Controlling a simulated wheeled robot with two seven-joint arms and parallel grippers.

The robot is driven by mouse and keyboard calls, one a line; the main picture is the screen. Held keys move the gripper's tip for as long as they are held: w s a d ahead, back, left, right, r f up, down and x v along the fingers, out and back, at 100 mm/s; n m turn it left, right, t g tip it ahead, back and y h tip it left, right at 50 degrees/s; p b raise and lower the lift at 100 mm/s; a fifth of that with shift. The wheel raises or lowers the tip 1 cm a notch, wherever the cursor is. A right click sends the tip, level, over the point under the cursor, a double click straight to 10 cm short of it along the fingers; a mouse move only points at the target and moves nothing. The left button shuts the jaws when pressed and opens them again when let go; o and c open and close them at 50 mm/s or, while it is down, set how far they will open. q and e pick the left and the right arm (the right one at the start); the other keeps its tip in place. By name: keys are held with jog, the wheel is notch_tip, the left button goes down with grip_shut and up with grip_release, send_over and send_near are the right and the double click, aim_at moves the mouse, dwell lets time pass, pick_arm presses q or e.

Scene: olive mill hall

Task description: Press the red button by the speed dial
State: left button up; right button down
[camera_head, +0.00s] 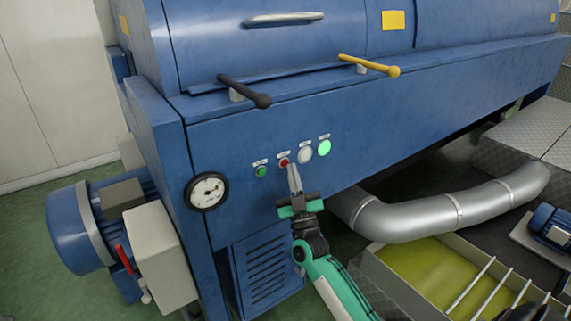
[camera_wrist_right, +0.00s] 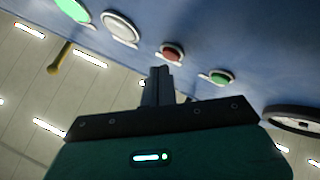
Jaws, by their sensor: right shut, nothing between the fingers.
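The red button (camera_head: 284,162) sits on the blue machine's front panel, between a small green button (camera_head: 261,171) and a white round dial (camera_head: 305,155). My right gripper (camera_head: 292,168) is shut and empty, its fingertips just below and right of the red button in the head view. In the right wrist view the red button (camera_wrist_right: 172,53) shows whole just beyond the shut fingertips (camera_wrist_right: 160,72). I cannot tell whether they touch the panel. The white dial also shows in the wrist view (camera_wrist_right: 120,27). My left gripper is out of view.
A lit green lamp (camera_head: 324,148) is right of the white dial, and a round gauge (camera_head: 207,191) is at the panel's left. A black lever (camera_head: 245,91) and a yellow lever (camera_head: 370,66) stick out above. A silver pipe (camera_head: 430,217) runs below right.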

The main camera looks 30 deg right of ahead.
jog(key=shift+w, duration=0.25)
jog(key=shift+w, duration=0.35)
dwell(0.6)
jog(key=shift+s, duration=0.1)
jog(key=shift+s+p, duration=0.45)
jog(key=shift+s, duration=0.25)
jog(key=s+p, duration=0.2)
jog(key=s, duration=0.3)
jog(key=shift+d, duration=0.2)
